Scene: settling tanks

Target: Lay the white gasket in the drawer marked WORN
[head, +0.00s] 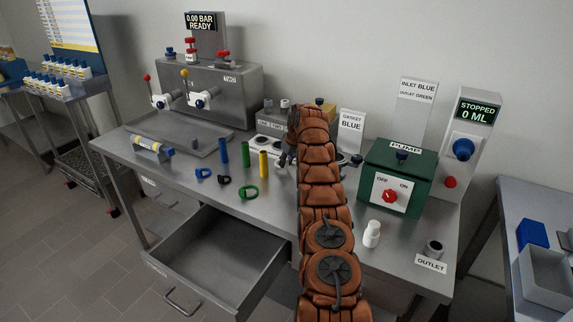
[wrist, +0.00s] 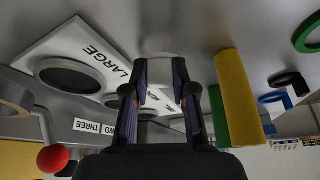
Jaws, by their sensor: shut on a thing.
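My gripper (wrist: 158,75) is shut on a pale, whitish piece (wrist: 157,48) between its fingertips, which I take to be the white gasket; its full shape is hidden. In the head view my gripper (head: 286,157) is mostly hidden behind my arm, over the bench beside the white sizing plates, and the gasket cannot be made out there. A drawer (head: 187,251) stands pulled open below the bench front, and it looks empty. The label on its front is too small to read. Another drawer (head: 168,208) above and to its left is closed.
Blue (head: 203,173), black (head: 223,180) and green (head: 248,192) rings lie on the bench near upright blue, green and yellow (head: 263,164) rods. The green pump box (head: 397,178) and a white bottle (head: 372,234) stand right of my arm. A grey press (head: 209,92) stands behind.

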